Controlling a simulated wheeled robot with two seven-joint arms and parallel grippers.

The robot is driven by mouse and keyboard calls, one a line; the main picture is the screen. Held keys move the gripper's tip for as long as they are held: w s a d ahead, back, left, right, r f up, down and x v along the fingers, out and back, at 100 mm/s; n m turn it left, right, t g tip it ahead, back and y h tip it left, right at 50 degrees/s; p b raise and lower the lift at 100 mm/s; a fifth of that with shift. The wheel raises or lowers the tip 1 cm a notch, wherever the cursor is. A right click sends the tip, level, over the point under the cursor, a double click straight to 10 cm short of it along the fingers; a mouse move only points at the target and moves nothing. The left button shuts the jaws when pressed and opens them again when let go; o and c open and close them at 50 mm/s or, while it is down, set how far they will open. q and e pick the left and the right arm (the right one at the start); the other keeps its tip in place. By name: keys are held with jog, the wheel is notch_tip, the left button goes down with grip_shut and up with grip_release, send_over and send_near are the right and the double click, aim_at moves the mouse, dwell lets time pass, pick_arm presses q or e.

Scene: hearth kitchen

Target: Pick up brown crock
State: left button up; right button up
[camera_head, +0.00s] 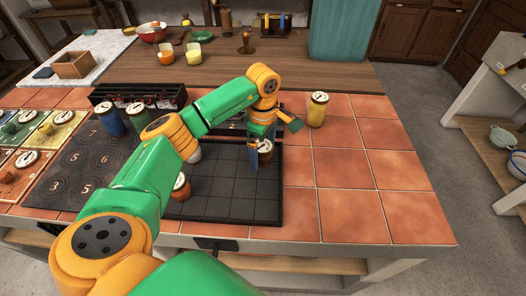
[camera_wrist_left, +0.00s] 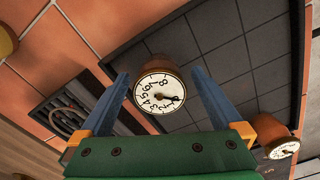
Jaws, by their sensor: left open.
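A brown crock (camera_head: 265,155) with a white dial lid stands on the dark gridded tray (camera_head: 232,206). In the left wrist view the brown crock (camera_wrist_left: 158,84) sits between the two blue fingers of my left gripper (camera_wrist_left: 160,100), with gaps on both sides. In the head view my left gripper (camera_head: 260,150) is lowered at this crock, and a finger hides part of it. A second, orange-brown crock (camera_head: 181,188) stands on the tray's left side, partly behind my arm. It also shows in the left wrist view (camera_wrist_left: 276,136). My right gripper is not in view.
A yellow crock (camera_head: 317,110) stands on the tiles behind the tray. The tiles at the right are clear.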

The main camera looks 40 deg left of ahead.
pick_arm(q)
grip_shut()
